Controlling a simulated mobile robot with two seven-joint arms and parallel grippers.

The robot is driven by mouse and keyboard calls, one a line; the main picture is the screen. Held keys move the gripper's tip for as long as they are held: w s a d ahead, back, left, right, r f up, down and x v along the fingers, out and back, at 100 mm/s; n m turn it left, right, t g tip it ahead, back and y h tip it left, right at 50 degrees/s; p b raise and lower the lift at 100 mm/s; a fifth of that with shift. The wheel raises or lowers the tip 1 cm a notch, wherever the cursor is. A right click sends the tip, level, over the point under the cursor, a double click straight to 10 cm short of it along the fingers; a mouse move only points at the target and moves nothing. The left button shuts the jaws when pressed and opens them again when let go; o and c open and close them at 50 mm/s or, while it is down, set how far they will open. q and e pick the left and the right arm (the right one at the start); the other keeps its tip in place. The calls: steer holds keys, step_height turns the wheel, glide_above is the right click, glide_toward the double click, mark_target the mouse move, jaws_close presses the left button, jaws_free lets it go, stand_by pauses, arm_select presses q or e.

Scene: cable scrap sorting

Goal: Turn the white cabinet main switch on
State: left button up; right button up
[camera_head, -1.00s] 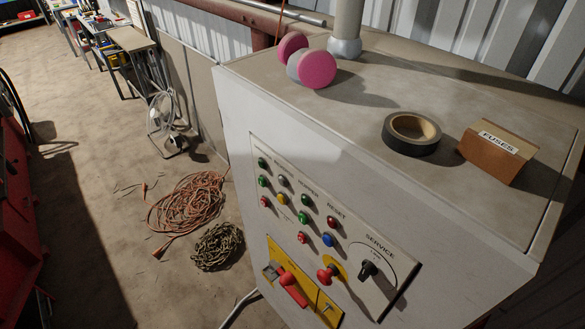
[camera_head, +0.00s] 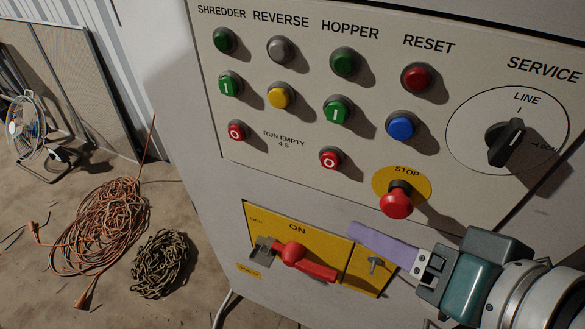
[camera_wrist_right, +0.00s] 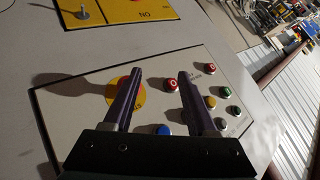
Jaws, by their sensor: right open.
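The white cabinet (camera_head: 225,185) fills the middle and right of the head view. Its main switch is a red handle (camera_head: 303,262) on a yellow plate (camera_head: 335,246) marked OFF and ON. The handle lies pointing right and slightly down. A grey metal piece (camera_head: 265,250) sits at its left end. My right gripper (camera_head: 360,232) is near the plate's upper right, right of the handle, with nothing held. In the right wrist view its two purple fingers (camera_wrist_right: 161,78) are spread before the button panel. The yellow plate (camera_wrist_right: 150,14) shows only partly there. My left gripper is not in view.
A red STOP knob (camera_head: 396,203) projects just above the right gripper's fingers. Several buttons and a black SERVICE selector (camera_head: 506,142) lie above. A small metal key or latch (camera_head: 376,265) stands on the plate's right part. Orange cable (camera_head: 100,225) and a chain (camera_head: 160,262) lie on the floor.

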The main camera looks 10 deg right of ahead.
step_height(320, 180, down, 20)
steer(key=w+a+m+t+y+b, duration=0.15)
steer(key=m+t+b, duration=0.3)
steer(key=b, duration=1.35)
steer(key=m+t+b, duration=0.3)
steer(key=m+b, duration=0.3)
steer(key=b, duration=1)
glide_toward(323, 279)
steer(key=d+x, duration=0.1)
steer(key=x, duration=0.1)
steer(key=shift+h, duration=0.45)
steer(key=w+a, duration=0.1)
steer(key=w, duration=0.2)
steer(key=w+a, duration=0.1)
steer(key=w, duration=0.2)
steer(key=w+a+b, duration=0.1)
steer(key=w, duration=0.2)
steer(key=shift+w+a, duration=0.1)
steer(key=shift+w, duration=0.1)
steer(key=shift+c, duration=0.3)
steer(key=shift+r, duration=0.1)
jaws_close()
